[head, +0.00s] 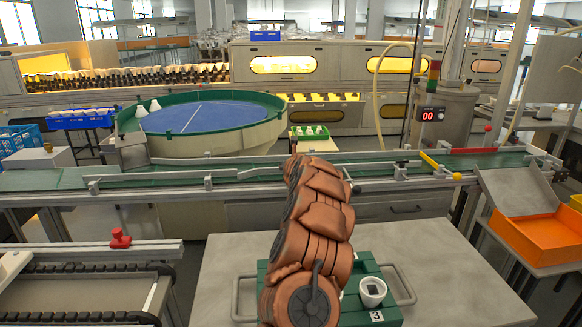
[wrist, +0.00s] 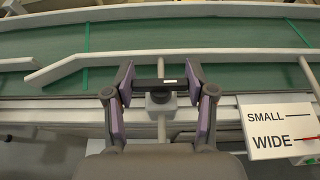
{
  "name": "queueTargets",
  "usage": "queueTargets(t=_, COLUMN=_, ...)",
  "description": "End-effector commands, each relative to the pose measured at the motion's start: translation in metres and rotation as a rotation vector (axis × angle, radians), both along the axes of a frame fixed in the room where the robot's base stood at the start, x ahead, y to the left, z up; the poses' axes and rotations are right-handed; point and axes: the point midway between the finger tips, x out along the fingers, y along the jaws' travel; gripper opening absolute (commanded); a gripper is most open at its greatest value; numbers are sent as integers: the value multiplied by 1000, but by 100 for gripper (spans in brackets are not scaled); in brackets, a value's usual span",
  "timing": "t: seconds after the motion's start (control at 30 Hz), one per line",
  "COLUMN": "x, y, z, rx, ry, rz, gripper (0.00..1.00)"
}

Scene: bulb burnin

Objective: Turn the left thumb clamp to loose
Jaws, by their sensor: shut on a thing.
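In the wrist view, the thumb clamp (wrist: 160,84) is a dark crossbar with a small pale mark, over a grey block and post at the near edge of the green conveyor. My gripper (wrist: 161,76) has one finger at each end of this bar and is shut on it. The bar lies crosswise in the picture. In the head view, my copper-coloured arm covers the gripper and the clamp. I see no loose or tight marking on the clamp.
A pale guide rail (wrist: 190,65) runs along the green belt (wrist: 225,39) just beyond the clamp. A white SMALL/WIDE plate (wrist: 277,128) stands at the right. In the head view, a green crate (head: 385,312) with a white cup (head: 372,291) sits on the grey table (head: 450,285).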

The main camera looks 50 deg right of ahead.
Motion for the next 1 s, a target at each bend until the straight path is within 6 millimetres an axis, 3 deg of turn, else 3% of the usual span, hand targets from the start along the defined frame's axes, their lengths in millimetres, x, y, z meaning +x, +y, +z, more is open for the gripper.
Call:
queueTargets(t=0.37, x=-2, y=-1, z=7, rx=1, ry=2, rz=87, gripper=20)
queueTargets(t=1.0, x=-2, y=-2, z=5, rx=0, ry=5, rz=397, gripper=20)
